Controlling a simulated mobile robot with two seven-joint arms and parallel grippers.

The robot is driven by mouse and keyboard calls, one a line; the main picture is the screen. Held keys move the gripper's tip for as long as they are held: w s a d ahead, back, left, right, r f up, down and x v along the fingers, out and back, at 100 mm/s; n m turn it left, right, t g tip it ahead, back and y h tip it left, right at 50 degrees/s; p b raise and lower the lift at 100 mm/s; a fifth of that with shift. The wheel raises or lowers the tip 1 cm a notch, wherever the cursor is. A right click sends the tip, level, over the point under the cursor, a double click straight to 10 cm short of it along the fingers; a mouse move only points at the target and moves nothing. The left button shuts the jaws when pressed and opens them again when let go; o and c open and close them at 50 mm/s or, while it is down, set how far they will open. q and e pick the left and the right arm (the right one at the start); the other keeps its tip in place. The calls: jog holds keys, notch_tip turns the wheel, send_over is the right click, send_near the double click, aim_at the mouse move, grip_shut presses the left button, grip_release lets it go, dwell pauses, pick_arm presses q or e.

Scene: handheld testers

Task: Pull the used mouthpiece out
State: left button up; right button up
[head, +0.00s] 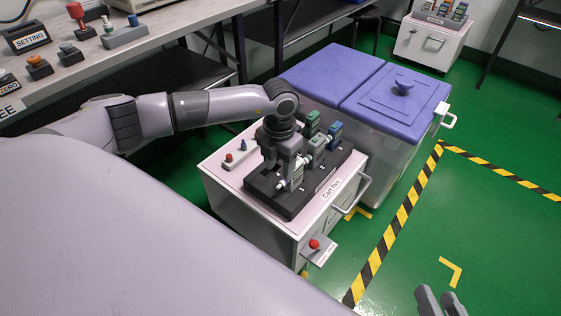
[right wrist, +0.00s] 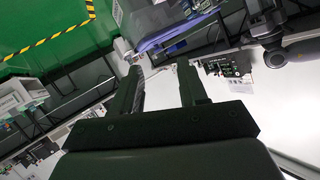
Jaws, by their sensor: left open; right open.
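A black rack (head: 267,194) on the cart holds several handheld testers upright. A green tester (head: 312,122), a blue tester (head: 335,131) and a grey-green tester (head: 317,142) stand toward its back and right. A grey tester (head: 297,178) stands at the near left, with a small white mouthpiece (head: 281,184) low beside it. My left gripper (head: 284,168) points down over this near tester, open; its fingers partly hide the tester, and I cannot tell whether they touch it. My right gripper (head: 441,300) is open and empty at the bottom right; it also shows in the right wrist view (right wrist: 160,80).
The white cart (head: 228,196) carries small red and blue pieces left of the rack and a red button (head: 314,244) on its front. A bin with blue lids (head: 392,100) stands right behind it. A bench (head: 75,88) is at upper left. Green floor (head: 480,220) is clear at right.

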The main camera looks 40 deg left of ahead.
aim_at(280, 184)
pick_arm(q)
notch_tip(280, 184, down, 6)
jog(key=shift+r+b, duration=0.15)
jog(key=shift+b, duration=0.8)
grip_shut()
